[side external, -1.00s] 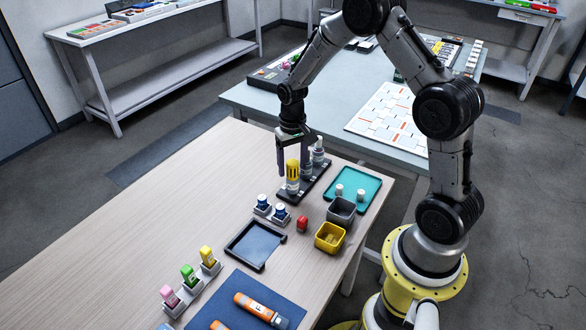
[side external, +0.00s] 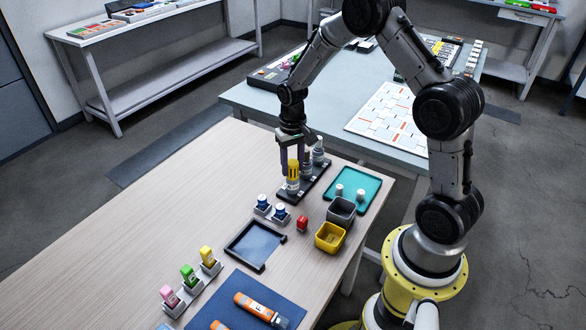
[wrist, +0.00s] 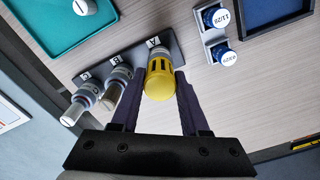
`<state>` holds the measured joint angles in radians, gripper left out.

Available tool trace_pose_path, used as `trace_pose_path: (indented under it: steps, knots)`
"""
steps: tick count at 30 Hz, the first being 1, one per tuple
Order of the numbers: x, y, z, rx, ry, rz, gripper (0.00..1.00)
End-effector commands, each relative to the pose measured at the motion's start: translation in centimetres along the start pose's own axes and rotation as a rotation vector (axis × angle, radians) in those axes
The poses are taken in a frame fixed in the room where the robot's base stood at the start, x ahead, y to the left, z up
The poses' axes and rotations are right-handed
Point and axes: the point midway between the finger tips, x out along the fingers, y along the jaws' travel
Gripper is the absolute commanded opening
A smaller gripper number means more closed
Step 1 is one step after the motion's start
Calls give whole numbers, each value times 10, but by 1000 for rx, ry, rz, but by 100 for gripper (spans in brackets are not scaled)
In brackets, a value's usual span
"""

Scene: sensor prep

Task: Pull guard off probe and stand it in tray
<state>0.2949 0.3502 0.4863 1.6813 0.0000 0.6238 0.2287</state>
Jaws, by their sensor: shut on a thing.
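The yellow guard (side external: 293,174) is upright on its probe, at the near end of a dark rack (side external: 322,183). It also shows in the wrist view (wrist: 159,80), with a grey-white probe collar (wrist: 157,53) beyond it. My gripper (side external: 292,160) points down over the guard, its two dark fingers on either side; in the wrist view (wrist: 158,95) they are shut on the guard. Two more grey probes (wrist: 115,82) stand in the same rack. A teal tray (side external: 371,183) with two white round pieces lies right of the rack. A dark blue tray (side external: 255,245) lies nearer and is empty.
A grey bin (side external: 341,211), a yellow bin (side external: 330,237) and a small red piece (side external: 302,222) sit near the teal tray. Two blue-banded vials (side external: 263,203) stand in a holder close to the rack.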

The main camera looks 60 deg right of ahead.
Motion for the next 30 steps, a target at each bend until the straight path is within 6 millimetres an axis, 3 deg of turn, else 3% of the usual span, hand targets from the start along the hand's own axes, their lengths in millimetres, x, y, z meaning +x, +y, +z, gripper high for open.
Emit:
trace_pose_path:
  steps: [30]
  knots:
    - [-14,0,0,0,1,0,14]
